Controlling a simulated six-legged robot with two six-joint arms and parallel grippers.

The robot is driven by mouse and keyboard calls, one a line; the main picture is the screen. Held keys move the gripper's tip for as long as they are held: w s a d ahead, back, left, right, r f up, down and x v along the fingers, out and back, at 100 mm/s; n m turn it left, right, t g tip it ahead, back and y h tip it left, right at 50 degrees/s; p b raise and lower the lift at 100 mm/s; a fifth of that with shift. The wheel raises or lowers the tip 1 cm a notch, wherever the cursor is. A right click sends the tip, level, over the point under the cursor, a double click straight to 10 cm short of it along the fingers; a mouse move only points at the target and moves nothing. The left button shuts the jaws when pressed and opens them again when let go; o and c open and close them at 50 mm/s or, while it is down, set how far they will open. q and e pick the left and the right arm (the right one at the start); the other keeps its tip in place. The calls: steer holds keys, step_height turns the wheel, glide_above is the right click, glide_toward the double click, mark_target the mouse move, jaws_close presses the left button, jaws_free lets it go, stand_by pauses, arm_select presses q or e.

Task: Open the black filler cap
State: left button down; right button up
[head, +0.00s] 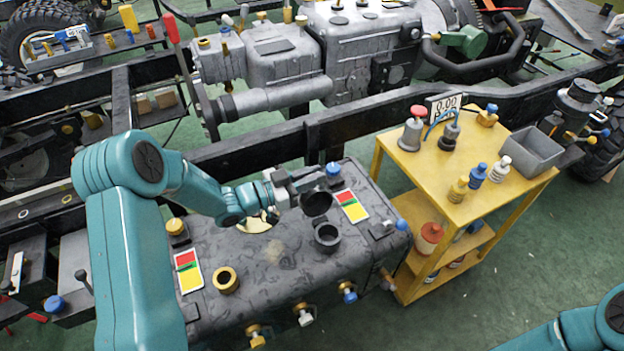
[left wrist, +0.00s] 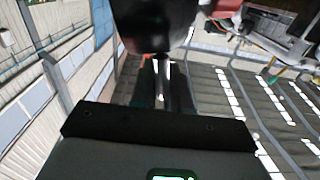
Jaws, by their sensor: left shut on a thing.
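The black filler cap (head: 317,203) is tilted up off the black filler neck (head: 327,237) on the dark grey tank (head: 270,285). The neck's mouth shows open, and the cap stands just behind it. My left gripper (head: 306,184) is shut on the cap near its upper edge. In the left wrist view the cap (left wrist: 152,25) is a large dark shape at the top, above the gripper's fingers. Whether a hinge joins cap and neck is hard to tell. My right gripper is out of view; only part of my right arm shows at the lower right.
A brass-coloured open neck (head: 227,280) and a blue cap (head: 333,170) are on the tank, with several valves along its front. A yellow cart (head: 455,205) with bottles and a grey bin (head: 527,152) stands to the right. A black chassis rail (head: 260,150) runs behind the tank.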

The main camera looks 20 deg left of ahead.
arm_select(q)
steer(key=shift+s+d+m+b, duration=0.35)
steer(key=shift+d+m+b, duration=0.05)
steer(key=shift+b, duration=0.15)
steer(key=shift+s+d+r+m, duration=0.2)
steer(key=shift+r+m, duration=0.1)
steer(key=c, duration=1.2)
jaws_free()
steer(key=v, duration=1.6)
steer(key=shift+s+a, duration=0.1)
steer(key=shift+a, duration=0.1)
